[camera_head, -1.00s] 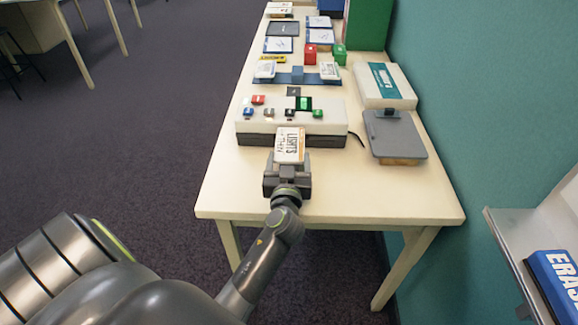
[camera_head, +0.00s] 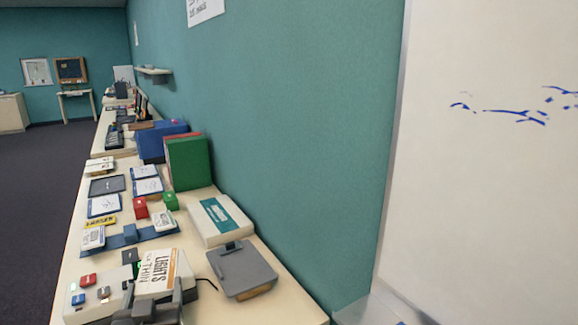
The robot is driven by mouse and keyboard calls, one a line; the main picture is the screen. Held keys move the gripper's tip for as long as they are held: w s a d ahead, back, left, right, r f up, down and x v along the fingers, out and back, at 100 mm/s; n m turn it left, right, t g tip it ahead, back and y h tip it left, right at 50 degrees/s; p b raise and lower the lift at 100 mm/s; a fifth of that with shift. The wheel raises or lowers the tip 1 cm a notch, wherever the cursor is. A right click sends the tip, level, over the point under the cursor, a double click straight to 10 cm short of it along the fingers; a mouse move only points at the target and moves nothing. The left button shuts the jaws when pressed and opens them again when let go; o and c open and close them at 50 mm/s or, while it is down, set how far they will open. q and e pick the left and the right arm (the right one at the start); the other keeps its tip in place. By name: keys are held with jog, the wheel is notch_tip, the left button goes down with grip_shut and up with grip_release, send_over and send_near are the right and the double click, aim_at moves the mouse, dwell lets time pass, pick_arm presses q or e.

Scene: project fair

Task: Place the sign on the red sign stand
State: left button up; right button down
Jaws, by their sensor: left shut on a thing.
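A small red block (camera_head: 140,208), which looks like the red sign stand, sits farther back on the table, beyond the sign. It is apart from the sign and gripper, and its top looks bare. My right gripper is not in view.
A white box with coloured buttons (camera_head: 80,300) is beside the gripper. A blue strip with cards (camera_head: 130,238) lies before the red block. A green block (camera_head: 170,201) stands right of it. A grey clipboard-like plate (camera_head: 242,268) and white case (camera_head: 219,221) are along the wall.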

pick_arm(q)
jog(key=s+d+r+m+h+p, duration=0.1)
jog(key=s+d+r+m+h, duration=0.15)
jog(key=d+r+h, duration=0.45)
jog(key=w+a+f+n+g+y+b, duration=0.1)
jog(key=a+f+n+y+b, duration=0.3)
jog(key=a+f+y, duration=0.7)
jog(key=w+a+f+n, duration=0.1)
jog(key=a+f, duration=0.2)
jog(key=f, duration=0.2)
jog(key=shift+w+f+g, duration=0.3)
jog(key=shift+w+g, duration=0.05)
jog(key=shift+g, duration=0.05)
